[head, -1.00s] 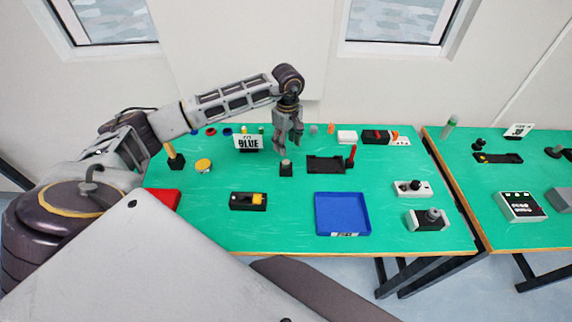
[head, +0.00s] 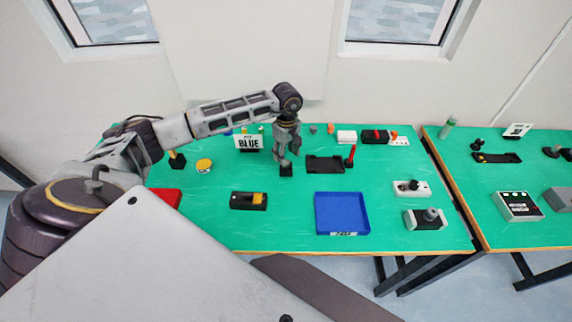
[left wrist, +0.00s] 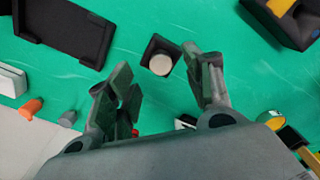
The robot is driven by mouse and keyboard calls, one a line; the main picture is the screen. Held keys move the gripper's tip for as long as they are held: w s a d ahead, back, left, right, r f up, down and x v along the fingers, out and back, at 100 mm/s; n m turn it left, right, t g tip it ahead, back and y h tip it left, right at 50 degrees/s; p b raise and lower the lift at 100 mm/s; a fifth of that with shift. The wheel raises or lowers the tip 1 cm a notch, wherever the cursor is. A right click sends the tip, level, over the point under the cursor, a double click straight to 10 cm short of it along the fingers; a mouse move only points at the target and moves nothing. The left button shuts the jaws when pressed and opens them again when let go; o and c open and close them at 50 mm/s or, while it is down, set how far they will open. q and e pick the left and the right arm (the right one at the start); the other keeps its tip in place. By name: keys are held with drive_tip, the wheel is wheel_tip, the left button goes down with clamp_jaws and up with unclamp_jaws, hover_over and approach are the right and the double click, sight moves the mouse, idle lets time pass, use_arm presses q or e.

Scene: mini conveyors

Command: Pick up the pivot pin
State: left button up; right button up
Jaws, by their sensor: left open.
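The likely pivot pin, a pale grey round-topped piece, sits in a small black square holder (head: 286,171) near the middle of the green table. In the left wrist view the pin (left wrist: 160,65) shows from above as a round disc in its black holder. My left gripper (head: 287,158) is open and points down just above the holder, hiding most of the pin in the head view. In the left wrist view its fingers (left wrist: 168,78) stand apart, with the pin in line with the gap and nothing held. My right gripper is not in view.
A black tray (head: 325,170) with a red upright post (head: 350,155) stands just right of the holder.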

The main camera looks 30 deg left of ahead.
use_arm(q)
wheel_tip(320, 180, down, 3)
drive_tip(key=shift+a+r+p, duration=0.1)
drive_tip(key=shift+r+p, duration=0.05)
drive_tip(key=shift+p, duration=0.3)
drive_tip(key=shift+f, duration=0.6)
drive_tip(key=c, duration=1.1)
drive_tip(key=shift+c, duration=0.2)
wheel_tip(320, 180, up, 10)
drive_tip(key=b, duration=0.2)
drive_tip(key=shift+s, duration=0.1)
